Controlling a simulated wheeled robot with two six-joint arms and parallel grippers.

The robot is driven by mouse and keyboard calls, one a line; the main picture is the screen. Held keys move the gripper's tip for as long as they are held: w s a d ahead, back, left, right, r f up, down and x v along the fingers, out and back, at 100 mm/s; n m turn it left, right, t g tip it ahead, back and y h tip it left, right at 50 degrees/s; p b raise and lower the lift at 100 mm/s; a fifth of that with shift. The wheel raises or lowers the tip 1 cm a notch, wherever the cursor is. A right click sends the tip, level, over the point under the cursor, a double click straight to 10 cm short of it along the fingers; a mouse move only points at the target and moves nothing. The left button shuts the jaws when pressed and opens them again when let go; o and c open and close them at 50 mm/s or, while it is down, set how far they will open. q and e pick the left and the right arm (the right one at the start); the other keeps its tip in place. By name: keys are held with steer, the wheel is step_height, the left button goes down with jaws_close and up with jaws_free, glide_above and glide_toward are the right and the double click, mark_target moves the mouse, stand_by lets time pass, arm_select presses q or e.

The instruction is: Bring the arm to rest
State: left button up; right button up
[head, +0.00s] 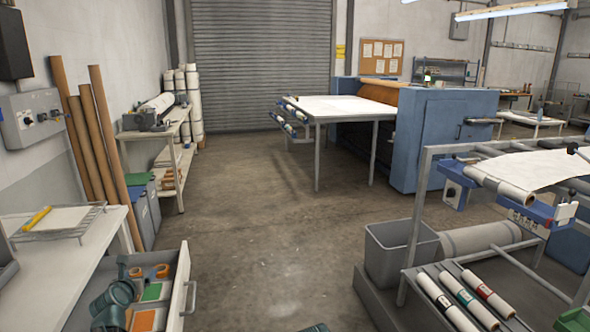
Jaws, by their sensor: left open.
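My left arm shows at the lower left, dark green, over an open drawer (183,285) below the white bench. My left gripper (123,271) is small and partly hidden by its own wrist. It is open, and I see nothing held in it. It appears close to the orange rolls (162,270) in the drawer; I cannot tell whether it touches anything.
The white bench (95,245) holds a wire rack with a yellow-handled tool (37,219). Cardboard tubes (108,150) lean on the left wall. A grey bin (400,252) and a roll rack (425,190) stand right. The middle floor is clear.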

arm_select(q)
steer(key=s+d+f+m+g+h+b, duration=0.25)
steer(key=d+f+m, duration=0.35)
steer(key=d, duration=0.4)
steer(key=s+d+f+m+g+h+b, duration=0.1)
steer(key=s+d+f+m+g, duration=0.2)
steer(key=d+m, duration=0.55)
steer(key=s+d+f+m+g+h+b, duration=0.1)
steer(key=s+d+f+m+b, duration=0.1)
steer(key=d+f+m, duration=0.6)
steer(key=s+d+f+m+g+y+b, duration=0.1)
steer(key=s+d+f+m+g+b, duration=0.15)
steer(key=s+d+m, duration=0.65)
steer(key=s+d+f+m+g+y+b, duration=0.2)
steer(key=s+d+f+m+g, duration=0.3)
steer(key=s+m, duration=0.7)
arm_select(e)
step_height(320, 180, down, 10)
arm_select(q)
step_height(320, 180, up, 18)
steer(key=n+p, duration=0.1)
steer(key=p, duration=1.6)
steer(key=shift+s+d+t, duration=0.2)
steer(key=shift+d+t, duration=0.2)
arm_select(e)
step_height(320, 180, up, 17)
steer(key=shift+s+d, duration=0.25)
steer(key=shift+d, duration=0.15)
steer(key=shift+f, duration=0.1)
